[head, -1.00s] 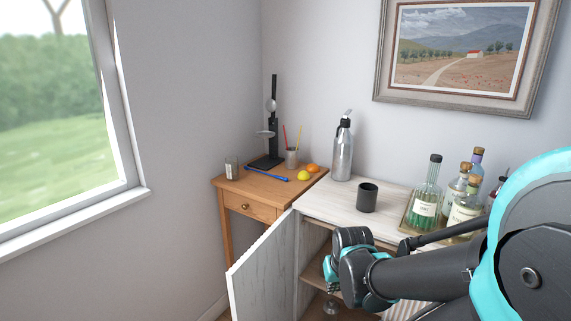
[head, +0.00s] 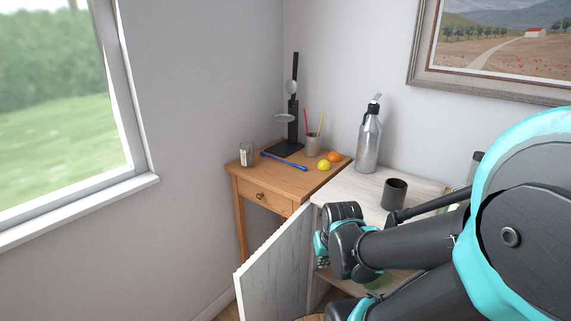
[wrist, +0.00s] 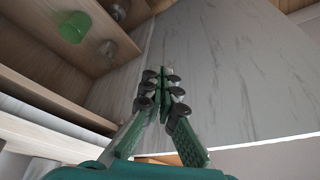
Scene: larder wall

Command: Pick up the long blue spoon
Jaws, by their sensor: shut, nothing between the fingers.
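The long blue spoon (head: 283,161) lies on the small wooden table (head: 262,185) in the corner, in front of the black stand. My gripper shows in the wrist view (wrist: 163,72) with its green fingers closed together and nothing between them. It is well apart from the spoon, down by the open cabinet door (head: 277,262). In the head view my own arm hides the gripper's fingertips. The spoon is not in the wrist view.
A glass jar (head: 246,154), a pencil cup (head: 312,146), a lemon (head: 324,165) and an orange (head: 335,157) share the table with the black stand (head: 291,130). A steel bottle (head: 369,140) and dark mug (head: 394,193) stand on the cabinet. A green glass (wrist: 74,27) is inside.

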